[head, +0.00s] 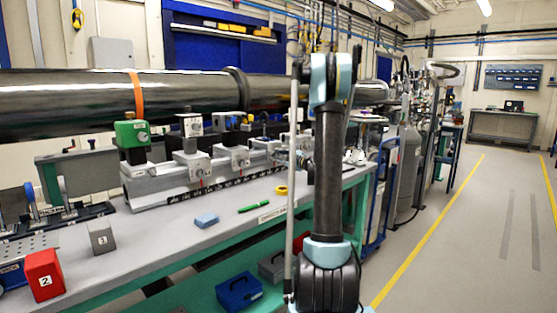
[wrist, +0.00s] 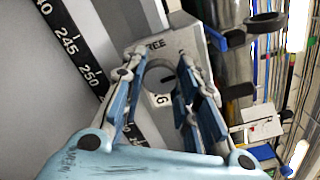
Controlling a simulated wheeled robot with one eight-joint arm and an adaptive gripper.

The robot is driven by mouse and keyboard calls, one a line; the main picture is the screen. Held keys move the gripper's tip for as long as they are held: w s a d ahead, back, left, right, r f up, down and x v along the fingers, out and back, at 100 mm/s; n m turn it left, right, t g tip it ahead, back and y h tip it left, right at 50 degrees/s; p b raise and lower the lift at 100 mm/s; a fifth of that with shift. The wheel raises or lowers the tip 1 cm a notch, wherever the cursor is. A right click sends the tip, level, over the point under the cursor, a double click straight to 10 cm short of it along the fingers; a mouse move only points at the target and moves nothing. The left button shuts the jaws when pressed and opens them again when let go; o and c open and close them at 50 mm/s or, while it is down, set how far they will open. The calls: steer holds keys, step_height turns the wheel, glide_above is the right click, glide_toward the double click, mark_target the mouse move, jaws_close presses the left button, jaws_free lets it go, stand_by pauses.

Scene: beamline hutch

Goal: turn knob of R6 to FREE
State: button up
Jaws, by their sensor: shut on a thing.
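In the wrist view, the R6 carrier (wrist: 182,37) is a grey block at the scale rail, with the word FREE printed at its top. Part of its label, a "6", shows between my fingers. Its round knob (wrist: 158,76) is grey with a dark mark on its face. My gripper (wrist: 158,66) has one finger on each side of the knob and is shut on it. The fingers hide the knob's sides, and any other printed position is hidden. In the head view my arm blocks the far end of the rail, and I cannot make out R6 there.
The black scale strip (wrist: 77,47) runs beside the carrier, reading about 240 to 250. In the head view, several other carriers (head: 199,165) stand along the rail under a long dark tube (head: 190,93). A green pen (head: 254,207) and blue block (head: 206,220) lie on the bench.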

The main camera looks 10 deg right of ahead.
steer(key=n, duration=0.4)
steer(key=shift+s+a+f, duration=0.1)
steer(key=n, duration=0.4)
steer(key=shift+n, duration=0.3)
steer(key=n, duration=0.4)
steer(key=shift+f+n, duration=0.1)
steer(key=shift+n, duration=2.3)
steer(key=o, duration=1.1)
steer(key=shift+c, duration=0.2)
